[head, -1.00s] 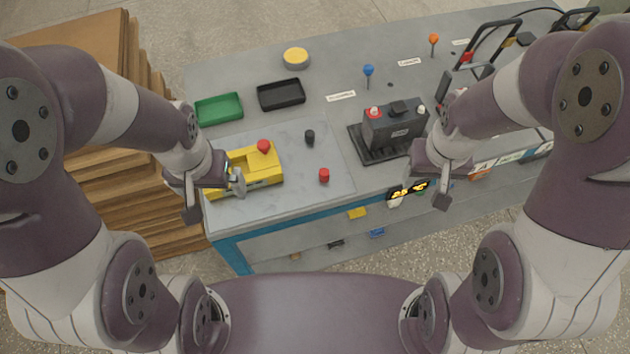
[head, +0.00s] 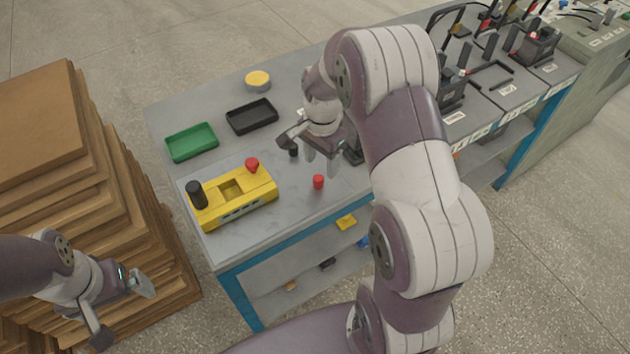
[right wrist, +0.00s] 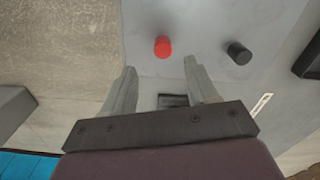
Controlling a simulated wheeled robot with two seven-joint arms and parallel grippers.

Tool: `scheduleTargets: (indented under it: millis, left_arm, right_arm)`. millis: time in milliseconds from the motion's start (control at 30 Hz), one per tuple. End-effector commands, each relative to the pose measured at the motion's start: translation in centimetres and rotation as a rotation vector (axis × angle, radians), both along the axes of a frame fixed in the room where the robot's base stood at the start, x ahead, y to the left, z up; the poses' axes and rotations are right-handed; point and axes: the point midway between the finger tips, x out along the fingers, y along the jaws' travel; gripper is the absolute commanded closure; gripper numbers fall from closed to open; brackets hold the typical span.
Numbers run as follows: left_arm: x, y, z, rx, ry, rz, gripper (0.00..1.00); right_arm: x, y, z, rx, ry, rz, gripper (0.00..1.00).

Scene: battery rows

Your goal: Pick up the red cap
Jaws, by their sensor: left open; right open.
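The red cap (head: 318,182) stands on the grey bench top near its front edge, right of the yellow device. It also shows in the right wrist view (right wrist: 163,46), beyond my fingertips and between their lines. My right gripper (head: 308,150) is open and empty above the bench, just behind and above the red cap in the head view; its fingers also show in the right wrist view (right wrist: 160,68). My left gripper (head: 125,308) is open and empty, off the bench at the lower left, in front of the stacked boards.
A black cap (right wrist: 239,53) stands close to the red one. The yellow device (head: 235,198) has a red knob and a black post. A green tray (head: 191,142), a black tray (head: 251,117) and a yellow round tin (head: 257,80) lie behind. Brown boards (head: 90,180) are stacked at left.

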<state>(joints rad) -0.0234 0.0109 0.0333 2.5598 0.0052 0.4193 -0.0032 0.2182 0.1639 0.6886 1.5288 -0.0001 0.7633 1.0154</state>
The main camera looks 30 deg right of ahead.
Motion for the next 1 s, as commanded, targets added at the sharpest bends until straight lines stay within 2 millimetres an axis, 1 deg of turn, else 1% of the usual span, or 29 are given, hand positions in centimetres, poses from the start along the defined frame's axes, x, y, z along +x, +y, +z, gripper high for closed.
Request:
scheduleTargets:
  millis: [133, 300, 400, 633, 667, 700, 767, 800, 833, 1000]
  left_arm:
    - [0.0, 0.0, 0.0, 0.0, 0.0, 0.0, 0.01]
    - [0.0, 0.0, 0.1, 0.0, 0.0, 0.0, 0.01]
    - [0.0, 0.0, 0.1, 0.0, 0.0, 0.0, 0.01]
    - [0.0, 0.0, 0.1, 0.0, 0.0, 0.0, 0.01]
    - [0.0, 0.0, 0.1, 0.0, 0.0, 0.0, 0.01]
    - [0.0, 0.0, 0.1, 0.0, 0.0, 0.0, 0.01]
    - [0.0, 0.0, 0.1, 0.0, 0.0, 0.0, 0.01]
    - [0.0, 0.0, 0.1, 0.0, 0.0, 0.0, 0.01]
    - [0.0, 0.0, 0.1, 0.0, 0.0, 0.0, 0.01]
    - [0.0, 0.0, 0.1, 0.0, 0.0, 0.0, 0.01]
  right_arm:
    - [0.1, 0.1, -1.7, 0.0, 0.0, 0.002, 0.42]
    - [0.3, 0.5, -4.9, 0.0, 0.0, 0.003, 0.42]
    - [0.3, 0.5, -6.1, 0.0, -0.002, 0.003, 0.42]
    - [0.3, 0.5, -6.4, -0.001, -0.003, 0.003, 0.42]
    - [0.3, 0.5, -6.4, -0.001, -0.003, 0.003, 0.48]
    - [0.3, 0.5, -6.4, -0.001, -0.003, 0.003, 0.61]
    - [0.3, 0.5, -6.3, -0.001, -0.003, 0.003, 0.81]
    - [0.3, 0.5, -6.3, -0.001, -0.003, 0.003, 0.94]
    - [0.3, 0.5, -6.3, -0.001, -0.003, 0.003, 0.99]
    - [0.3, 0.5, -6.3, -0.001, -0.003, 0.003, 1.0]
